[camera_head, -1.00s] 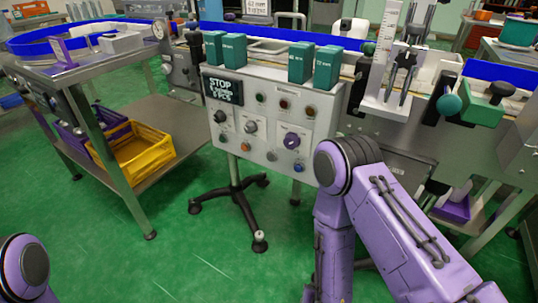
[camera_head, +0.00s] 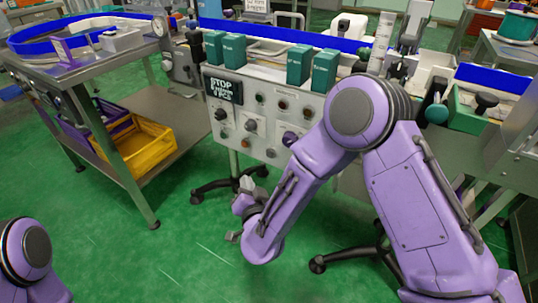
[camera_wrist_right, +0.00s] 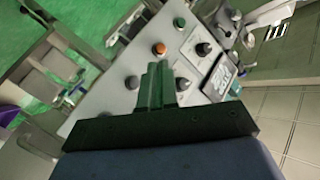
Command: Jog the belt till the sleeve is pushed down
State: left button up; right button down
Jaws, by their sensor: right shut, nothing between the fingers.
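The white control panel (camera_head: 262,117) stands on a wheeled stand in front of the conveyor. My right arm hides the panel's lower right. I cannot make out the sleeve. My left gripper is out of view.
Green boxes (camera_head: 298,64) stand along the panel's top. Behind runs the conveyor with a blue guide (camera_head: 280,36). A steel side table (camera_head: 85,62) at left holds a yellow crate (camera_head: 143,150) on its lower shelf. Green floor is clear in front.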

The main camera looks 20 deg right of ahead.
jog(key=w+d, duration=0.5)
jog(key=d, duration=0.2)
jog(key=shift+w, duration=0.2)
dwell(1.9)
jog(key=shift+w+d, duration=0.25)
jog(key=shift+d, duration=0.05)
jog(key=shift+w+d, duration=0.25)
jog(key=shift+d, duration=0.1)
dwell(0.8)
jog(key=shift+s+a+p, duration=0.3)
jog(key=shift+s+a, duration=0.2)
jog(key=shift+a, duration=0.15)
jog(key=shift+s+a, duration=0.8)
jog(key=shift+a, duration=0.2)
jog(key=shift+s+a, duration=0.75)
jog(key=shift+a, duration=0.25)
dwell(0.5)
